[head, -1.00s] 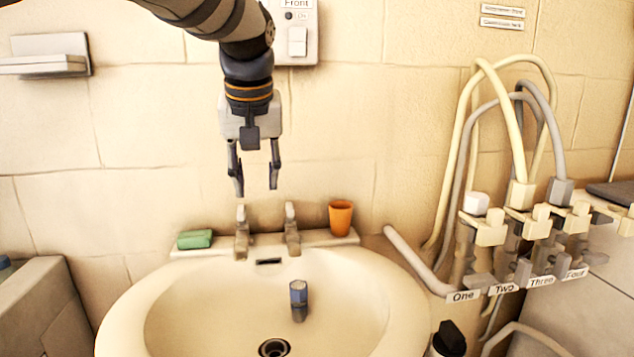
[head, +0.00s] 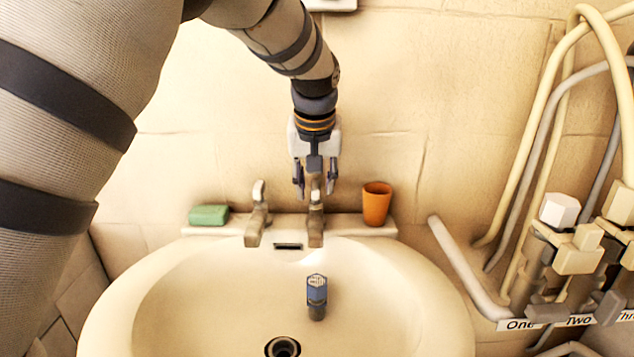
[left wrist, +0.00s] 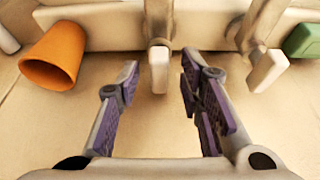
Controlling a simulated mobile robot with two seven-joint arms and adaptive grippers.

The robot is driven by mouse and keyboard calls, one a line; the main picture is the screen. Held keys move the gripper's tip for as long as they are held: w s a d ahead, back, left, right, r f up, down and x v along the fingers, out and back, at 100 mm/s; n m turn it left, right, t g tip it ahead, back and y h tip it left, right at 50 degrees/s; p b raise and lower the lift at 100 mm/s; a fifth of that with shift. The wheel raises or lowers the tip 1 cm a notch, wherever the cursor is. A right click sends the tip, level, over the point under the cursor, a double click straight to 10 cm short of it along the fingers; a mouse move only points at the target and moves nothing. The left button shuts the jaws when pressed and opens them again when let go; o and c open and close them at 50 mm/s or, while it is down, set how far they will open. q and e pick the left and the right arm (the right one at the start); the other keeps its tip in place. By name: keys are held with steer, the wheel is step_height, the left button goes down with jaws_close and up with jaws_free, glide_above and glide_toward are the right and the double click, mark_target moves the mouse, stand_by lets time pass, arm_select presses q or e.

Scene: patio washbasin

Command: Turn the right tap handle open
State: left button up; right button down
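The washbasin (head: 150,290) has two taps at its back. The right tap (head: 316,232) stands left of the orange cup; its upright handle (left wrist: 159,70) also shows in the left wrist view. The left tap (head: 256,228) stands beside it, its handle (left wrist: 267,70) at the right in the left wrist view. My left gripper (head: 315,190) points down at the right tap, fingers open on either side of the handle's top. In the left wrist view, the open fingers (left wrist: 160,82) frame the handle end with visible gaps; contact is not seen. My right gripper is out of view.
An orange cup (head: 376,204) stands right of the right tap and a green soap (head: 208,215) left of the left tap. A small blue-topped object (head: 317,296) is in the bowl near the drain (head: 283,347). Hoses and valves (head: 572,250) crowd the right side.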

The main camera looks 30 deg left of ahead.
arm_select(q)
jaws_close()
